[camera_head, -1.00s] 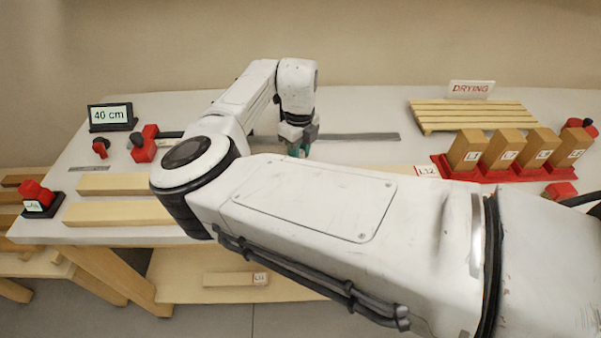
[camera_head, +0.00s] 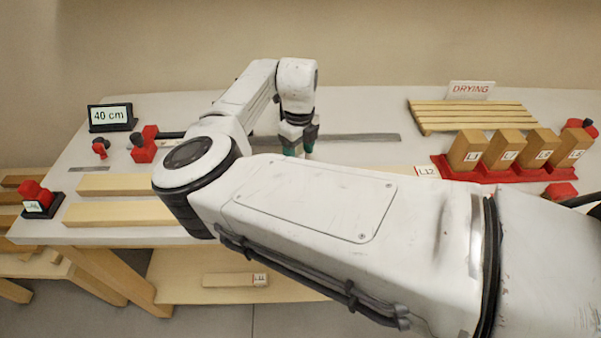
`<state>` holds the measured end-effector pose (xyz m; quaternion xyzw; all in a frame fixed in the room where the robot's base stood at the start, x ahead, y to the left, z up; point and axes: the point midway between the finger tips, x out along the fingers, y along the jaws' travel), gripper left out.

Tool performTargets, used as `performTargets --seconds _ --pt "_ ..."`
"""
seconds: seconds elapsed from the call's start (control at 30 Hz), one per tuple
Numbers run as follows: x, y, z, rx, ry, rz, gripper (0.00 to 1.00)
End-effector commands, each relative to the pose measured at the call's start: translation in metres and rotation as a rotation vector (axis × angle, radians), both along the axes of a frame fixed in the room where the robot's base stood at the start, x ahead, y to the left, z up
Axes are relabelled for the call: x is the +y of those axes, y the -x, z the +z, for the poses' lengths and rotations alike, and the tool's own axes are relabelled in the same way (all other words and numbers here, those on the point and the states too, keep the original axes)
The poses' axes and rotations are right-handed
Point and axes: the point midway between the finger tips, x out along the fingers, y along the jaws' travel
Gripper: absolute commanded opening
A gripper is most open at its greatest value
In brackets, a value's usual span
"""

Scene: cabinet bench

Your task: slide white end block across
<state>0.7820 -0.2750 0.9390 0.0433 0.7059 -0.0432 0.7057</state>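My gripper (camera_head: 300,148) points down over the bench, at the near edge of a long dark grey rail (camera_head: 355,137). Its two green-tipped fingers show a gap between them, and I see nothing held there. I cannot make out a white end block; my arm hides part of the bench in front of the gripper and the left part of the rail. A light wooden piece with a white L12 label (camera_head: 427,171) shows at its right end only; the rest of it is mostly behind my arm.
A black display reading 40 cm (camera_head: 111,116) stands at the back left, near red clamp-like parts (camera_head: 144,149). Two wooden boards (camera_head: 120,213) lie front left. At right are a red rack (camera_head: 497,174) with several labelled blocks and a slatted drying rack (camera_head: 470,115).

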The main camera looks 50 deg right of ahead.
Motion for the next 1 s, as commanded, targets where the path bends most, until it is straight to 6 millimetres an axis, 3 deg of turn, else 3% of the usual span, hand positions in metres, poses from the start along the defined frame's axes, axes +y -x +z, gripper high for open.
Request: performTargets --seconds 1.0 --pt "0.0 0.0 0.086 0.0 0.001 0.0 0.64"
